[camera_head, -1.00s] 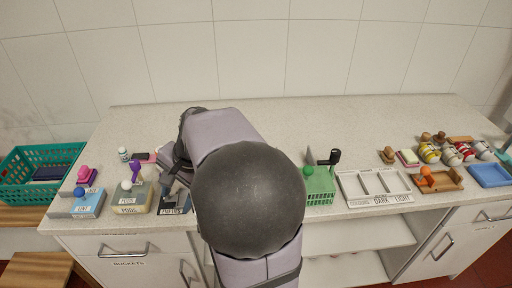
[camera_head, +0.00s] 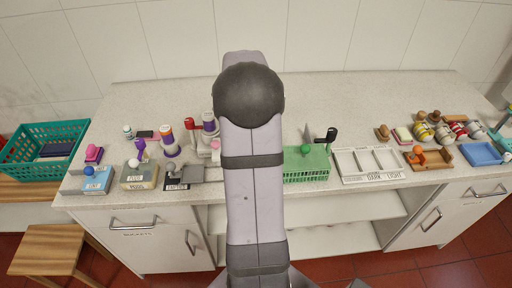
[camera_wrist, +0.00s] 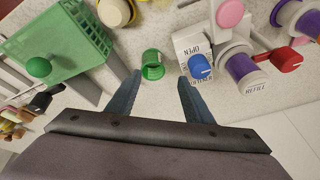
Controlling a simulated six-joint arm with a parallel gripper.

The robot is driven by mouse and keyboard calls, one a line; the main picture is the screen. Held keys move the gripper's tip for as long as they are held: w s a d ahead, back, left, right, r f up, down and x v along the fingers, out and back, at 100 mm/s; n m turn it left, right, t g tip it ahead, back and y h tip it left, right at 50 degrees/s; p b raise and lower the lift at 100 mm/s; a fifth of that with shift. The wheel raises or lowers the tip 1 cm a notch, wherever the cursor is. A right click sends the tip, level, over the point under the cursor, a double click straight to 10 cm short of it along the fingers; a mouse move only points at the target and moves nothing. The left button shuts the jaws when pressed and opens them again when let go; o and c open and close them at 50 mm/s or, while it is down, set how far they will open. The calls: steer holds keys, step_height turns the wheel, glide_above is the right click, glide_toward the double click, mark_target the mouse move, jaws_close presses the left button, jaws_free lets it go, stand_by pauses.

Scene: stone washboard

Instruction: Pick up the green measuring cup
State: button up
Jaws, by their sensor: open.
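The green measuring cup (camera_wrist: 152,66) stands on the speckled counter in the wrist view, a small round cup seen from above. My gripper (camera_wrist: 158,77) is open, its two blue-grey fingers spread, with the cup beyond and roughly between the fingertips, nearer the left one. Nothing is held. I cannot tell the height of the fingertips over the counter. In the head view my arm hides both the cup and the gripper.
A green basket (camera_wrist: 72,45) with a green ball knob lies left of the fingers in the wrist view. A white box with a blue knob (camera_wrist: 199,66) stands close to the right finger, with purple-banded bottles (camera_wrist: 243,68) beyond. A teal basket (camera_head: 45,145) is far left in the head view.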

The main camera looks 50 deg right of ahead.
steer(key=shift+n+h, duration=0.4)
steer(key=shift+n, duration=0.5)
steer(key=shift+s+d+p+x, duration=0.15)
steer(key=shift+p+x, duration=0.3)
steer(key=shift+x, duration=1.45)
steer(key=shift+s+d+p+x, duration=0.1)
steer(key=shift+s+p+x, duration=0.3)
steer(key=shift+x, duration=1.5)
steer(key=shift+d+p+x, duration=0.1)
steer(key=shift+p+x, duration=0.45)
steer(key=shift+x, duration=1.4)
steer(key=c, duration=0.8)
